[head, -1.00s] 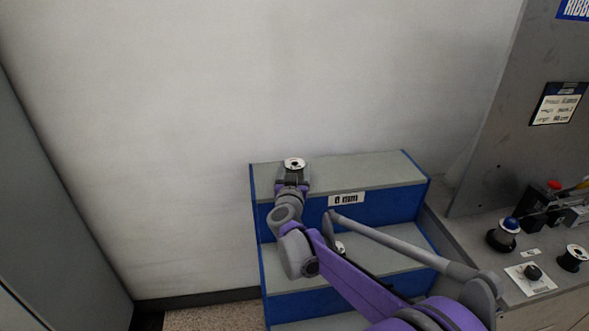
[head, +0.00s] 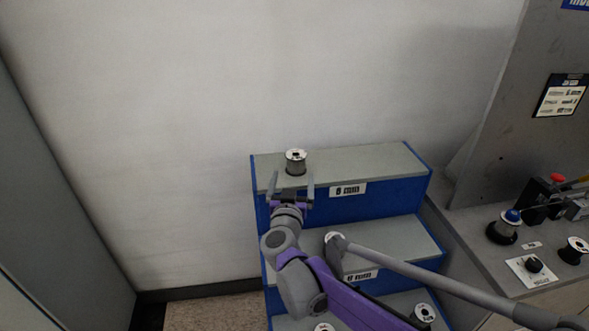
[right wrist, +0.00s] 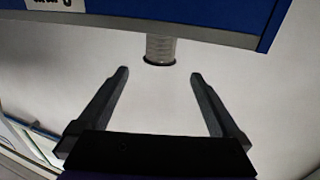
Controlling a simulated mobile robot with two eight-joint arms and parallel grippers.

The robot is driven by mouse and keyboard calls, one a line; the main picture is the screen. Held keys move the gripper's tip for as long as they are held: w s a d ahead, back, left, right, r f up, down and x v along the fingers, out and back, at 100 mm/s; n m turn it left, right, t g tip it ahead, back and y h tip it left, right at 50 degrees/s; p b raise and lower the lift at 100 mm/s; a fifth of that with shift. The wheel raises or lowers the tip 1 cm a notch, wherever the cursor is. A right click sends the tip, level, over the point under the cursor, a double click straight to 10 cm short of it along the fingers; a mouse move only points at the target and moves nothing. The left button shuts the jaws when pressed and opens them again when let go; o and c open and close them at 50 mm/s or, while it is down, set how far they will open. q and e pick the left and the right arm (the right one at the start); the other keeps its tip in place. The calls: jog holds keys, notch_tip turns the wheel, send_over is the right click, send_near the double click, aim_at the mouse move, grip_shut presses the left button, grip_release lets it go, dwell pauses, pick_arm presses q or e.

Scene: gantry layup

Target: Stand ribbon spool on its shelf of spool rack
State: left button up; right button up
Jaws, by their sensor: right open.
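The ribbon spool (head: 295,162), with a white top and dark centre, stands upright on the top shelf of the blue and grey spool rack (head: 375,168), near its left end. My right gripper (head: 291,186) is open just in front of the spool, its fingers apart and not touching it. In the right wrist view the spool (right wrist: 160,48) shows beyond and between the open fingertips (right wrist: 158,74), by the shelf edge (right wrist: 200,34). My left gripper is not in view.
Other spools stand on lower shelves, one at the lower right (head: 424,312). My right arm crosses the lower shelves. A wall is behind the rack.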

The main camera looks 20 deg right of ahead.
jog(key=s+a+f+n+g+y, duration=0.1)
jog(key=s+a+f+n+y, duration=0.25)
jog(key=s+a+y, duration=0.3)
jog(key=s+a+f+n+g+y, duration=0.1)
jog(key=s+a+f+n+y, duration=0.2)
jog(key=s+a+n+y, duration=0.25)
jog(key=s+d+f+m+g+h, duration=0.1)
jog(key=s+f+g, duration=0.3)
jog(key=s+f, duration=0.3)
jog(key=s+d+f+m+g+h, duration=0.2)
jog(key=s+f+g, duration=0.2)
jog(key=s, duration=0.9)
notch_tip(320, 180, down, 3)
jog(key=shift+s+d+f+g, duration=0.1)
jog(key=shift+s+d+g, duration=0.1)
jog(key=shift+g, duration=0.2)
